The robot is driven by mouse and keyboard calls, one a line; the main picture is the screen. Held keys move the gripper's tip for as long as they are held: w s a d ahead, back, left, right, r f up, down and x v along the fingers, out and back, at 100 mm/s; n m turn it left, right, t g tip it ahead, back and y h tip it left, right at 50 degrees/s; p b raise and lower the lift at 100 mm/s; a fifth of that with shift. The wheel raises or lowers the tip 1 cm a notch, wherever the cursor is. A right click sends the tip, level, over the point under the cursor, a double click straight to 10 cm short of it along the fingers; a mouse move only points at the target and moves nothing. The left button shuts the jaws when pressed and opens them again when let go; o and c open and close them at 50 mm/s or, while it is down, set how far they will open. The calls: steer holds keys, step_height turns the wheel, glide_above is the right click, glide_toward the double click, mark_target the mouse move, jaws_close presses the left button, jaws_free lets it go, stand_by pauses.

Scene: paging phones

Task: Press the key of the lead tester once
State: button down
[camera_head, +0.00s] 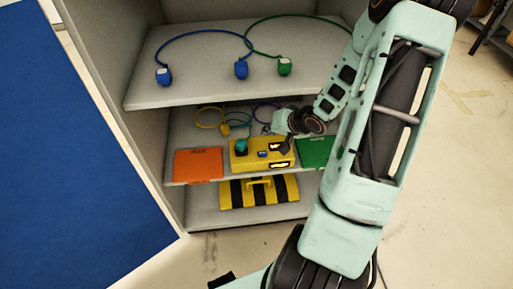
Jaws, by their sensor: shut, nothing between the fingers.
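The yellow box (240,163) on the middle shelf looks like the lead tester. A teal plug-like piece (241,146) stands on its left part, and a small blue spot (263,153), perhaps the key, shows near its middle. Light panels with dark marks lie at its right side. My gripper (285,149) is shut and empty, with its dark fingertips over the right part of the box and hiding some of it. I cannot tell whether the tips touch it.
An orange case (198,164) lies left of the box and a green case (315,152) right. Yellow, teal and purple leads lie behind. The top shelf (180,93) above holds blue and green leads. A black-and-yellow striped case (233,193) sits below.

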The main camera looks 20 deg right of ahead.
steer(key=shift+w+a+r+t+y, duration=0.15)
steer(key=shift+a+r+t+y, duration=0.15)
steer(key=shift+a+r+y, duration=0.15)
steer(key=shift+f, duration=0.2)
steer(key=b, duration=0.9)
glide_above(264, 154)
step_height(264, 154, down, 8)
steer(key=shift+w+r, duration=0.1)
steer(key=shift+r, duration=0.05)
steer(key=shift+f, duration=0.45)
steer(key=shift+f, duration=0.15)
stand_by(0.4)
steer(key=shift+f, duration=0.3)
steer(key=shift+f, duration=0.45)
stand_by(0.6)
stand_by(0.4)
steer(key=shift+r+p, duration=0.9)
steer(key=shift+p, duration=0.25)
